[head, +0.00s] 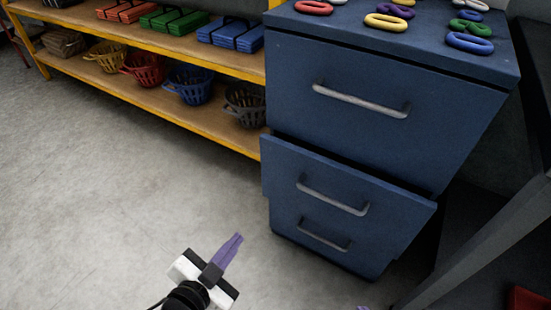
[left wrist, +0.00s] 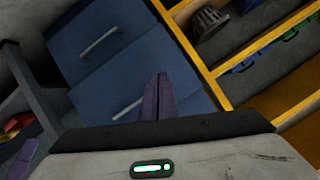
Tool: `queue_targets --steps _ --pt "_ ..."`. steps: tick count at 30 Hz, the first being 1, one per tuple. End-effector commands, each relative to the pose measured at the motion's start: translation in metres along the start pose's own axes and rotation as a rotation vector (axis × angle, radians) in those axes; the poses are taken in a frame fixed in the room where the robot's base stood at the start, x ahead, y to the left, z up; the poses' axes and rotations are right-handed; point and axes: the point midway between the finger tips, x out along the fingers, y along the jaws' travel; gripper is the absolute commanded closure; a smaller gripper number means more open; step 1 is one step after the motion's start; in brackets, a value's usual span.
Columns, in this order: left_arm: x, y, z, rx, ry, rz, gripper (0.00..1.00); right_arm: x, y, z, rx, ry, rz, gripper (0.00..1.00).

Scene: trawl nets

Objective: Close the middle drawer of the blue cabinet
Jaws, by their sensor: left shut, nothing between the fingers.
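The blue cabinet (head: 345,26) stands at the right in the head view. Its middle drawer (head: 285,163) is pulled partway out, past the upper and lower fronts, with a grey bar handle (head: 333,197). The top drawer (head: 300,65) and bottom drawer (head: 292,228) look shut. My left gripper (head: 239,238) is shut and empty, over the floor in front and left of the drawers, apart from them in the head view. Its purple fingers (left wrist: 160,84) point toward the cabinet in the left wrist view. Only a purple tip of my right gripper (head: 362,307) shows at the bottom edge.
A yellow-framed shelf (head: 180,105) with baskets and coloured boxes stands left of the cabinet. Coloured rings (head: 387,22) lie on the cabinet top. A dark table-like frame (head: 480,240) is close on the right. The floor (head: 100,190) at left is clear.

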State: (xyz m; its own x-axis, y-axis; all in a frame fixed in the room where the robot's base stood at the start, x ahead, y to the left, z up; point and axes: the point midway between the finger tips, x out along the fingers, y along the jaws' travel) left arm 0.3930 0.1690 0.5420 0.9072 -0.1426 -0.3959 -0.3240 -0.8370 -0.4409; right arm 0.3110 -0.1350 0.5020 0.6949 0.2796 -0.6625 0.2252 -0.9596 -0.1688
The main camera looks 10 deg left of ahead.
Motion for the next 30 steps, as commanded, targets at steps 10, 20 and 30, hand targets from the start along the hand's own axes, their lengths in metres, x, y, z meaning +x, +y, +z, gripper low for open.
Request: queue_targets --steps 10,20,30 --pt "0.055 -0.022 -0.081 0.973 0.329 -0.262 1.00 0.018 -0.006 0.005 -0.021 -0.047 -0.034 1.00" --pt "0.085 -0.021 -0.104 1.091 0.363 -0.287 1.00 0.019 -0.007 0.004 -0.022 -0.054 -0.038 1.00" --pt "0.150 -0.024 -0.133 1.087 0.362 -0.286 1.00 0.022 -0.007 0.011 -0.024 -0.073 -0.044 1.00"
